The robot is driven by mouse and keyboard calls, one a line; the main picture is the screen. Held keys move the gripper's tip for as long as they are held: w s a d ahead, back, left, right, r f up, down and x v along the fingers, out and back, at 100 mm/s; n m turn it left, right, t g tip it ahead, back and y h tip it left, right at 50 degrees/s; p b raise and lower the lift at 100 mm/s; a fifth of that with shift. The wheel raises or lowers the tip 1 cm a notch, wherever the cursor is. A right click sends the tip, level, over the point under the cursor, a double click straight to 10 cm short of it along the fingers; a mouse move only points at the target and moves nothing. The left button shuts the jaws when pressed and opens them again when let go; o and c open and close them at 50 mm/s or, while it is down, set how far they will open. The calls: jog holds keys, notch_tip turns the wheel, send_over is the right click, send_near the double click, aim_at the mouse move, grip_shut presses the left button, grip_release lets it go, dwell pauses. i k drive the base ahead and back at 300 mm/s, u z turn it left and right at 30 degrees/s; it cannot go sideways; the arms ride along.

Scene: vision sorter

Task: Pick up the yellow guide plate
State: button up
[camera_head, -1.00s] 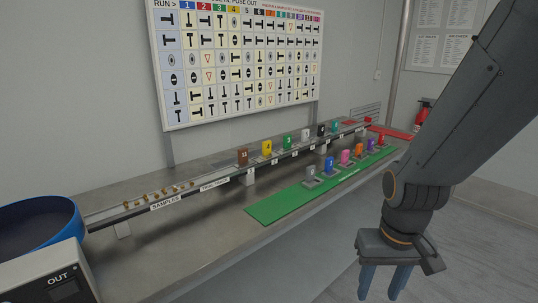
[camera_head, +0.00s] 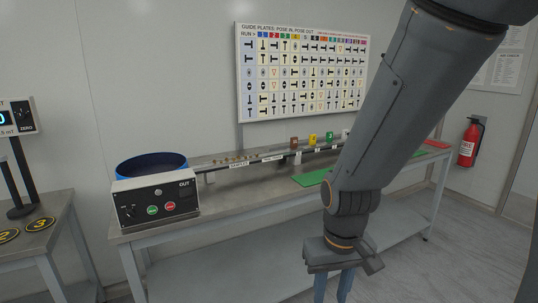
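The yellow guide plate (camera_head: 312,138) stands upright on the rail at the back of the bench, between a brown plate (camera_head: 294,141) on its left and a green plate (camera_head: 329,136) on its right. My gripper (camera_head: 333,288) hangs in front of the bench at the bottom of the view, pointing down, well apart from the yellow plate. Its two blue-grey fingers are spread with a gap between them, and nothing shows in the gap. The fingertips are near the lower picture edge. My arm hides the right part of the bench.
A control box (camera_head: 156,201) with buttons and a blue bowl (camera_head: 152,164) stand at the bench's left end. A green mat (camera_head: 312,178) lies on the bench, partly behind my arm. Another table (camera_head: 52,205) is at far left. A fire extinguisher (camera_head: 468,142) hangs at right.

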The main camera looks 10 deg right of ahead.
aim_at(312, 137)
jog(key=z, duration=1.25)
jog(key=i, duration=1.5)
jog(key=u, duration=0.3)
jog(key=i, duration=0.65)
jog(key=u, duration=0.75)
